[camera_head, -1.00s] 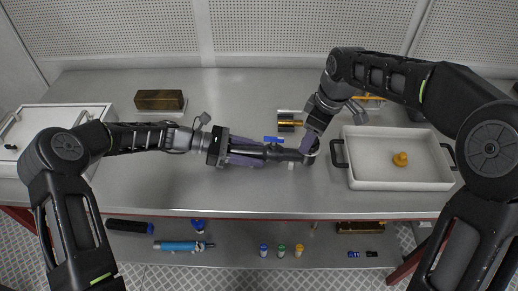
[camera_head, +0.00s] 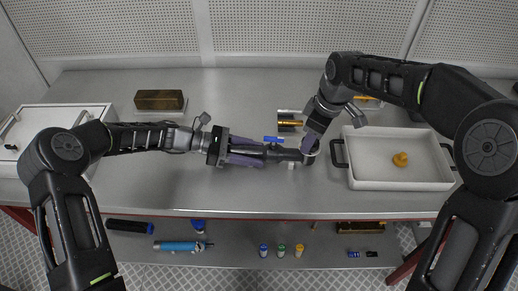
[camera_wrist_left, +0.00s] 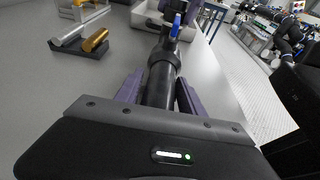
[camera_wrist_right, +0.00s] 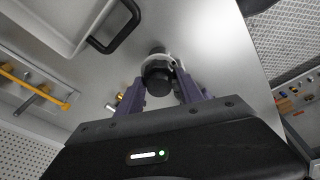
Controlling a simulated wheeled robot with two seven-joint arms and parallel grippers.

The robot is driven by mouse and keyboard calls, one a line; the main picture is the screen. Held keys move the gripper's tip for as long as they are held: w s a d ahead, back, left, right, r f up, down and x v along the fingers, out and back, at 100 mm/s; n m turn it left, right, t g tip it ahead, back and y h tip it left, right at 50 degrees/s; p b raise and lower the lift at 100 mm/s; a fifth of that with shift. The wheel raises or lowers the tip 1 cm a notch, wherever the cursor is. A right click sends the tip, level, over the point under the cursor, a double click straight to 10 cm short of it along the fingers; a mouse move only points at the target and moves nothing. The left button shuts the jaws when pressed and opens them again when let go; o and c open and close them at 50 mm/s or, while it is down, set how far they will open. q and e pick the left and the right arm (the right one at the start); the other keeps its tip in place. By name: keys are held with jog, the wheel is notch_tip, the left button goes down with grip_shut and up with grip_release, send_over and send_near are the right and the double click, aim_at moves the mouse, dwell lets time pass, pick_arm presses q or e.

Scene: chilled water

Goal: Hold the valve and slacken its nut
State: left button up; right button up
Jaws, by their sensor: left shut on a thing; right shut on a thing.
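The valve is a dark body with a blue lever (camera_head: 273,140), lying along the middle of the bench; it also shows in the left wrist view (camera_wrist_left: 161,85). My left gripper (camera_head: 262,154) is shut on the valve's dark body from the left. My right gripper (camera_head: 311,146) comes down at the valve's right end and is shut on the dark round nut. That nut shows between the fingers in the right wrist view (camera_wrist_right: 158,75), with a pale ring beside it. In the head view the right fingers partly hide the nut.
A white tray (camera_head: 400,184) with black handles holds a brass-coloured piece (camera_head: 400,159) at the right. A brass cylinder (camera_head: 290,123) lies just behind the valve. A white lidded box stands far left. The bench front is clear.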

jog(key=shift+c, duration=0.8)
jog(key=shift+d, duration=0.1)
jog(key=shift+n, duration=0.8)
jog(key=shift+n, duration=0.8)
jog(key=shift+g, duration=0.3)
jog(key=shift+n+y, duration=0.3)
jog(key=shift+n, duration=0.6)
jog(key=shift+c, duration=0.2)
